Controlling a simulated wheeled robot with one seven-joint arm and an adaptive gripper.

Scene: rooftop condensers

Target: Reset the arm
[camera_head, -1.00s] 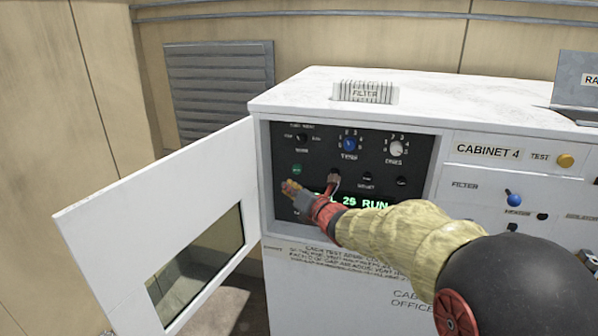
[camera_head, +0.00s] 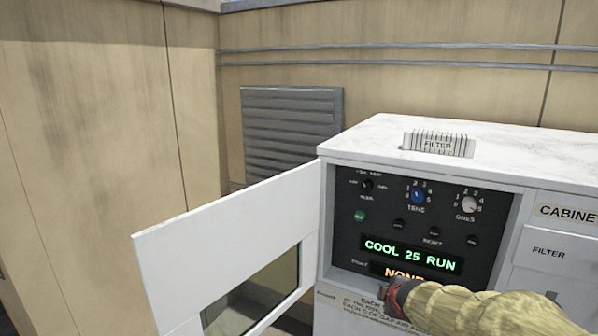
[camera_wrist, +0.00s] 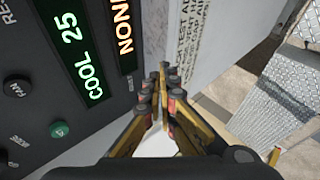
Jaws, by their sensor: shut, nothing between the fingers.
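My gripper (camera_wrist: 163,85) is shut and empty in the wrist view, its fingertips together just off the lower edge of the cabinet's control panel. In the head view my gripper (camera_head: 392,287) is at the panel's bottom edge, partly covering the lower display. My arm (camera_head: 480,305) in its yellowish sleeve reaches in from the lower right. The black control panel (camera_head: 385,228) shows "COOL 25 RUN" in green on its display (camera_head: 410,252). An orange display (camera_head: 405,274) below it reads "NONE". I cannot tell whether the fingertips touch the cabinet.
The white cabinet door (camera_head: 225,240) with a window stands open to the left of the panel. A filter block (camera_head: 437,144) sits on the white cabinet top (camera_head: 500,150). A louvred vent (camera_head: 290,130) is on the beige wall behind. The space above the cabinet is clear.

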